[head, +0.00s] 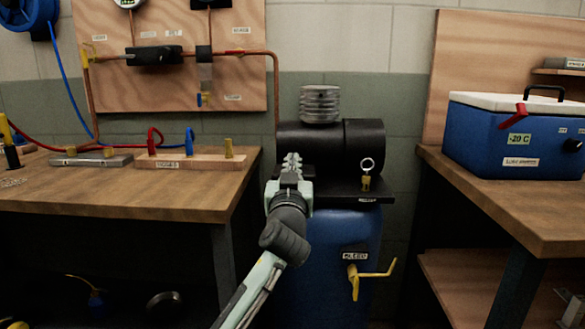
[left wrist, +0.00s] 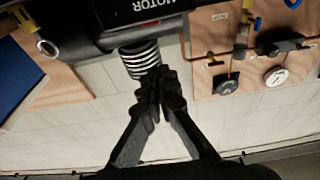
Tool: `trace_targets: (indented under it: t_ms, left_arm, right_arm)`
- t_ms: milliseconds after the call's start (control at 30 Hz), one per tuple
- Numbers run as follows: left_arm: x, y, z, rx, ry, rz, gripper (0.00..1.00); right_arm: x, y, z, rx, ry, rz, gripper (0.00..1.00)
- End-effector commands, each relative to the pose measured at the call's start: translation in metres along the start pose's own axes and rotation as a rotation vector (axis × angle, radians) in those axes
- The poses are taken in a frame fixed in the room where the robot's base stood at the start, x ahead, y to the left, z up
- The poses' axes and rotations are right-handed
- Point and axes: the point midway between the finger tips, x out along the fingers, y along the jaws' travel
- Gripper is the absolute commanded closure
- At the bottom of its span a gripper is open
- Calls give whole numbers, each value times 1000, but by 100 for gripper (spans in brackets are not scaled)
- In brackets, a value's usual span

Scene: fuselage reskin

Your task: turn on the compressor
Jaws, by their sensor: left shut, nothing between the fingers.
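The compressor stands between the two benches in the head view, with a blue tank (head: 345,245), a black motor (head: 345,145) and a silver finned cylinder (head: 320,103) on top. My left gripper (head: 292,160) is shut and empty, in front of the motor's left end. In the left wrist view, which is upside down, its fingertips (left wrist: 158,75) overlap the finned cylinder (left wrist: 142,58), below the motor's "MOTOR" label (left wrist: 145,4). I cannot tell whether they touch. No power switch can be made out; my gripper covers part of the motor. My right gripper is out of view.
A yellow pull-ring valve (head: 366,172) and a yellow bleed handle (head: 357,280) stick out on the compressor. The left bench (head: 120,190) holds hose fittings, under a piped wall panel (head: 180,80). A blue cooler (head: 520,135) sits on the right bench (head: 500,205).

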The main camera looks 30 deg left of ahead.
Motion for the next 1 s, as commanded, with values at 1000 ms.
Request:
trace_targets:
  t_ms: [1000]
  left_arm:
    - [51,0,38,0,0,0,100]
  right_arm:
    - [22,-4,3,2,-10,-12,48]
